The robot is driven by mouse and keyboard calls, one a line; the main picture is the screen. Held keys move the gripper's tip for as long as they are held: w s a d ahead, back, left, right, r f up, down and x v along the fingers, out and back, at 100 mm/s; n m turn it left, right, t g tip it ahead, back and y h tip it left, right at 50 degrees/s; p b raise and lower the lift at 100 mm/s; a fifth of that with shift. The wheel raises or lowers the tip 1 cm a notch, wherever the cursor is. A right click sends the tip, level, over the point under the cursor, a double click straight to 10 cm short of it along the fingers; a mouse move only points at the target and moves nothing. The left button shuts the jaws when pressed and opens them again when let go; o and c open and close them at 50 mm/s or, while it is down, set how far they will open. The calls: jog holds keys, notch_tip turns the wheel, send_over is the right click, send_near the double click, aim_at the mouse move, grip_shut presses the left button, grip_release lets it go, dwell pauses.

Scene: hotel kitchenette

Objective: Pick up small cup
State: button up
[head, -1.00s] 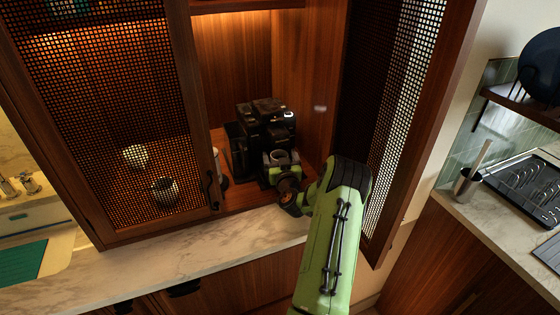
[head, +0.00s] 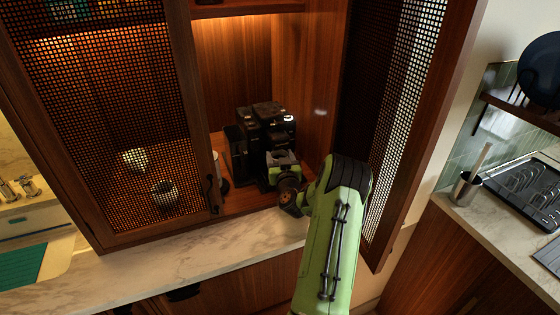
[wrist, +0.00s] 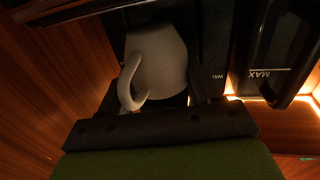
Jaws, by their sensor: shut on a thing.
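The small cup (wrist: 158,58) is pale grey with a curved handle on its left side in the wrist view. It sits between the two dark fingers of my gripper (wrist: 156,88), which is shut on it. In the head view my gripper (head: 282,161) is inside the open cabinet, right in front of the black coffee machine (head: 268,122). The cup is hard to make out there among the gripper and machine. The cup's underside and any gap below it are hidden.
A black jug marked MAX (wrist: 275,55) stands close to the right of the cup. The open mesh door (head: 390,110) is right of my arm, and the closed mesh door (head: 110,130) is left. The marble counter (head: 190,250) in front is clear.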

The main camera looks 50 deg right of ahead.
jog(key=b+v, duration=1.3)
jog(key=v, duration=0.4)
jog(key=shift+s+a+f+b, duration=0.15)
jog(key=shift+s+a+b, duration=0.05)
jog(key=shift+a+b, duration=0.15)
dwell(1.2)
